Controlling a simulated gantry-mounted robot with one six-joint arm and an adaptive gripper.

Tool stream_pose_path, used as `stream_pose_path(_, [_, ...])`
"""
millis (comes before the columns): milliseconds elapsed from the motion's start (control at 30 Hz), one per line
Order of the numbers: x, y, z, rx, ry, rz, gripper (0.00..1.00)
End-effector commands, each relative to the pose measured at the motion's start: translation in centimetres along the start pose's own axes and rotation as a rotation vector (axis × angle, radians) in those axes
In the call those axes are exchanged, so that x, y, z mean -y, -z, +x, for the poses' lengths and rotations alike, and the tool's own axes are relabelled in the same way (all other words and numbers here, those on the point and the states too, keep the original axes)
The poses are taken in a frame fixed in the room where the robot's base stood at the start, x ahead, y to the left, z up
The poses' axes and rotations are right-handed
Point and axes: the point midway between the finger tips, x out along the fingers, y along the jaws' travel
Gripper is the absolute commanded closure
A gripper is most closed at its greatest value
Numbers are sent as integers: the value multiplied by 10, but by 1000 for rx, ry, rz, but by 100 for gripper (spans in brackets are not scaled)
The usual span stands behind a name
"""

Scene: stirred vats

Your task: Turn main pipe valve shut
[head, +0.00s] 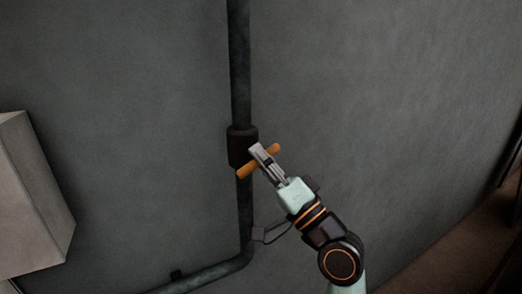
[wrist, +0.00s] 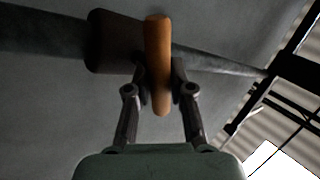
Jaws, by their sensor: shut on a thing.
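The main pipe valve has a dark brown body (head: 237,146) on a vertical grey pipe (head: 239,60), with an orange bar handle (head: 247,169). In the head view the handle lies slantwise, its right end higher than its left. My gripper (head: 262,158) reaches it from the lower right. In the wrist view the orange handle (wrist: 158,60) stands between the two fingers of my gripper (wrist: 158,80), which are shut on it. The valve body (wrist: 112,42) is just left of the handle there. The part of the handle behind the fingers is hidden in the head view.
A curved grey wall (head: 400,100) stands behind the pipe. The pipe bends left near the bottom (head: 215,270). A pale box (head: 30,200) is at the far left. Brown floor (head: 450,250) shows at the lower right.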

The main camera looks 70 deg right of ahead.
Motion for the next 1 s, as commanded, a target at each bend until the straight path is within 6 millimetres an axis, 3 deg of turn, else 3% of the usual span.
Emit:
stream_pose_path(500, [2,1,2,-210,-2,317,100])
stream_pose_path(1000, [-2,0,-2,-267,1,397,100])
